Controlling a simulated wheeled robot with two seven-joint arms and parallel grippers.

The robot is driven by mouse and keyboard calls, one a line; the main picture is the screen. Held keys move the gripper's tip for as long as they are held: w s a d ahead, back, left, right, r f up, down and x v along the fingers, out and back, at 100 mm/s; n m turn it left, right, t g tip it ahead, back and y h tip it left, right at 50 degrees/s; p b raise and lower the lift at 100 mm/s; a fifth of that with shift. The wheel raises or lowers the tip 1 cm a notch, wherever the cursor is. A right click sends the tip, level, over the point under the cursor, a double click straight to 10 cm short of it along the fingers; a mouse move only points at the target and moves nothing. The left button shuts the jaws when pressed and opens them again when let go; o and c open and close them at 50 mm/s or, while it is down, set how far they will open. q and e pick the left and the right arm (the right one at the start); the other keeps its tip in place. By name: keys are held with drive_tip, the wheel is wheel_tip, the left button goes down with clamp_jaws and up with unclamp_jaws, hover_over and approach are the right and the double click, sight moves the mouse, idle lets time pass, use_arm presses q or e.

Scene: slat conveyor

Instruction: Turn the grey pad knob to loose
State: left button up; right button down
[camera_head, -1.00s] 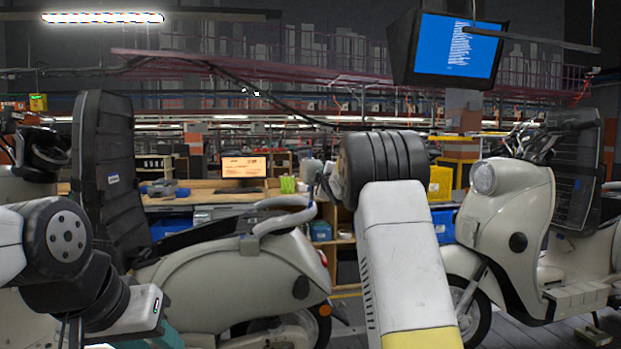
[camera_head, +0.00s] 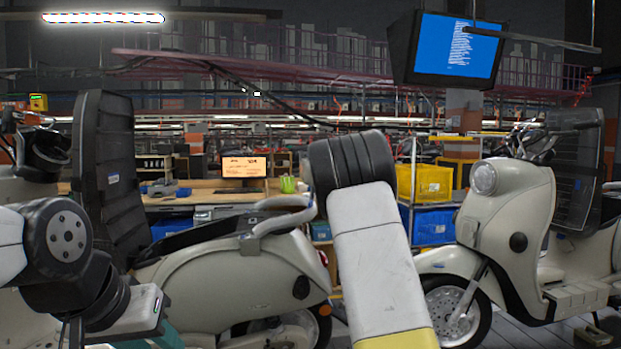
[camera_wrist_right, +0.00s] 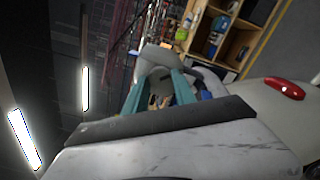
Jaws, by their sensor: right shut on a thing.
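In the right wrist view, the teal fingers of my right gripper (camera_wrist_right: 160,82) are shut on a grey part (camera_wrist_right: 160,58) at their tips. I cannot tell for sure whether this part is the grey pad knob. In the head view, my right arm hides that gripper, close to the grey grab rail (camera_head: 285,219) of the left cream scooter (camera_head: 225,275). No mark or setting of a knob can be read. My left arm is at the lower left of the head view; its finger opening cannot be made out.
A tall black padded panel (camera_head: 103,180) stands at the left scooter. Another cream scooter (camera_head: 510,215) stands at the right. Behind are a workbench (camera_head: 205,195) with a monitor, a yellow crate (camera_head: 425,181) and a blue crate (camera_head: 434,226). A screen (camera_head: 458,45) hangs above.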

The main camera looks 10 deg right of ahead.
drive_tip(key=shift+f+n, duration=0.1)
drive_tip(key=shift+n, duration=4.4)
drive_tip(key=c, duration=1)
unclamp_jaws()
drive_tip(key=s, duration=0.7)
drive_tip(key=shift+s, duration=0.4)
